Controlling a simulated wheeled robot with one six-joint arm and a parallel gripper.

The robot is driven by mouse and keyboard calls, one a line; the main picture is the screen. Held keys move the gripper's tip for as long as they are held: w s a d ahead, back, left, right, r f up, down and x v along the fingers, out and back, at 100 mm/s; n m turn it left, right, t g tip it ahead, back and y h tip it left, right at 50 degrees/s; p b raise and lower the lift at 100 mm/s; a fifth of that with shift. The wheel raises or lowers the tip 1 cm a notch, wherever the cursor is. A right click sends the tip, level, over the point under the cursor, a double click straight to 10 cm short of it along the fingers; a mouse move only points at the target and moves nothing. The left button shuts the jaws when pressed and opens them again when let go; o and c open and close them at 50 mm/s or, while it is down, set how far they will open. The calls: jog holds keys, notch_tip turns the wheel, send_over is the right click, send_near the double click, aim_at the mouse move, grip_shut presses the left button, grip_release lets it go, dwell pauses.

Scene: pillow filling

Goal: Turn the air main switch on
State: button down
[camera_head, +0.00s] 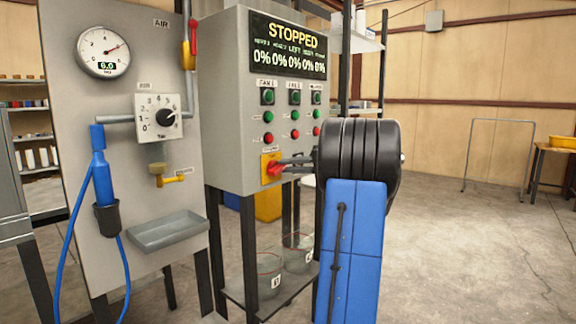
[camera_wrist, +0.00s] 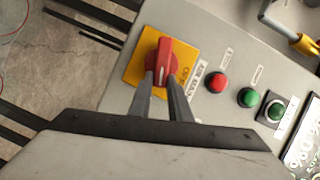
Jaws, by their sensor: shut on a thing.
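A red rotary switch knob (camera_head: 273,169) sits on a yellow plate (camera_head: 266,159) at the lower left of the grey control box's front. My gripper (camera_head: 283,166) reaches it from the right. In the wrist view, my gripper (camera_wrist: 168,85) is shut on the red knob (camera_wrist: 167,58), one finger on each side. The yellow plate (camera_wrist: 134,70) shows around the knob there, with lettering too small to read surely. The knob's lower part is partly hidden by the fingers.
The control box's display (camera_head: 290,47) reads STOPPED and several 0% values. Green and red buttons (camera_head: 268,138) sit above the knob. Left stands an air panel (camera_head: 160,60) with a gauge (camera_head: 103,52), a dial (camera_head: 158,117) and a red-handled valve (camera_head: 190,45).

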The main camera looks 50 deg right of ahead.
jog(key=shift+d+f+m+t+y, duration=0.1)
jog(key=shift+f+m+t+y, duration=0.4)
jog(key=shift+m, duration=0.8)
jog(key=shift+f, duration=0.1)
jog(key=c, duration=1.6)
grip_release()
jog(key=shift+c, duration=0.2)
jog(key=shift+s, duration=0.1)
jog(key=v, duration=1.7)
jog(key=shift+s, duration=0.15)
